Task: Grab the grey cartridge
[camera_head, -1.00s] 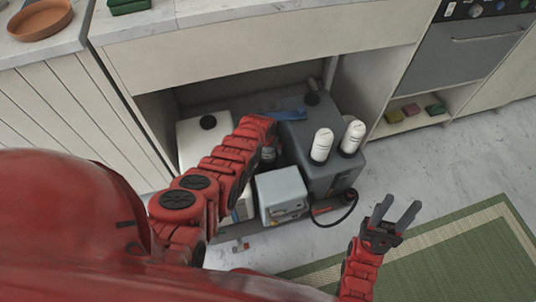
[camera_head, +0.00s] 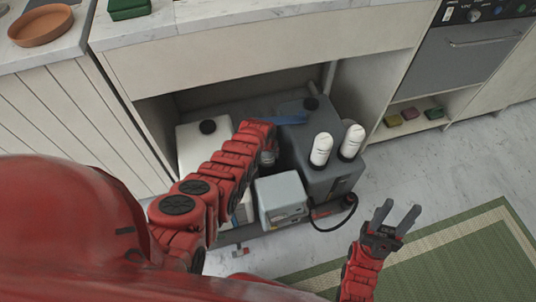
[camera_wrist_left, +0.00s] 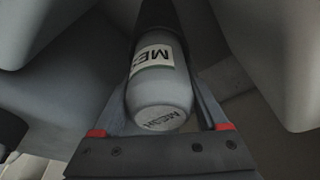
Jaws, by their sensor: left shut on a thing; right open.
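The grey cartridge (camera_wrist_left: 160,90) fills the middle of the left wrist view, with a white label and dark lettering on its end. My left gripper (camera_wrist_left: 162,55) is shut on it, with a finger along each side. In the head view my left arm reaches down into the open cabinet, between the white container and the dark grey tank; its fingers and most of the cartridge are hidden there. My right gripper (camera_head: 402,208) is open and empty above the floor at the right.
Two white cartridges (camera_head: 321,150) (camera_head: 351,141) stand on the dark grey tank (camera_head: 325,182). A white container (camera_head: 190,150) is at the left and a light grey box (camera_head: 281,195) in front. A black hose (camera_head: 350,215) loops at the right. Floor beyond is clear.

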